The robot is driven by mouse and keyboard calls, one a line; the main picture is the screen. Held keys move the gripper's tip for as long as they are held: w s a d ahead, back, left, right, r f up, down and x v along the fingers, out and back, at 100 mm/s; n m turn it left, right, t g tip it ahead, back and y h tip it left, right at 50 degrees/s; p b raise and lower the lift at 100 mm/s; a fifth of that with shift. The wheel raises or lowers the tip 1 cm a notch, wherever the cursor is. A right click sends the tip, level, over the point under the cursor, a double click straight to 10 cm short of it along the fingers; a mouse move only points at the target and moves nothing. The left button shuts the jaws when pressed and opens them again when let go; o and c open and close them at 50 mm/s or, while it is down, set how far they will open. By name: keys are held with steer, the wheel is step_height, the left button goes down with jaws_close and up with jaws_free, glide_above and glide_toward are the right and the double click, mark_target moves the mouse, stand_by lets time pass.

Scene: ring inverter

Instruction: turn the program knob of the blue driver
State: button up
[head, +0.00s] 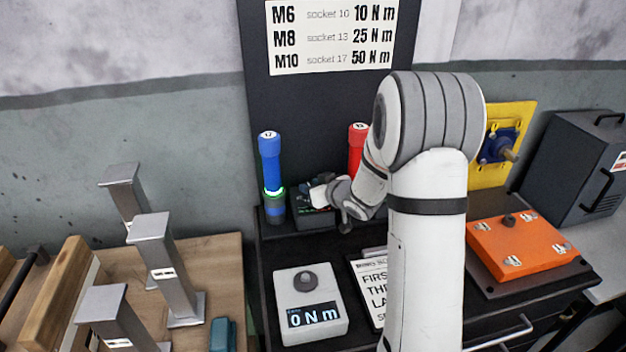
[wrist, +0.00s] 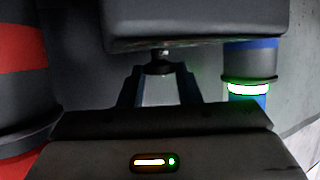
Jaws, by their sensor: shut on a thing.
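The blue driver (head: 270,160) stands upright on the black bench top, with a lit green ring low on its body. Its lower part with the green ring (wrist: 248,88) shows at the right of the wrist view. A small dark knob (wrist: 160,60) sticks out from a dark box (wrist: 195,25) in the wrist view. My gripper (wrist: 160,76) has its fingers on either side of this knob and is shut on it. In the head view, my gripper (head: 322,196) is at the dark box (head: 305,222), right of the blue driver; its fingertips cannot be made out there.
A red driver (head: 357,142) stands right of the box, partly behind my arm. A grey meter (head: 312,328) reading 0 N m and a printed card (head: 370,285) lie in front. An orange plate (head: 520,245) is at the right, grey metal posts (head: 165,270) at the left.

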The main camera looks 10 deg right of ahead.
steer(key=shift+n+y+p, duration=0.4)
steer(key=shift+y+p, duration=0.05)
steer(key=shift+y, duration=0.05)
steer(key=o, duration=0.9)
steer(key=shift+v, duration=3.9)
steer(key=shift+w+r, duration=0.1)
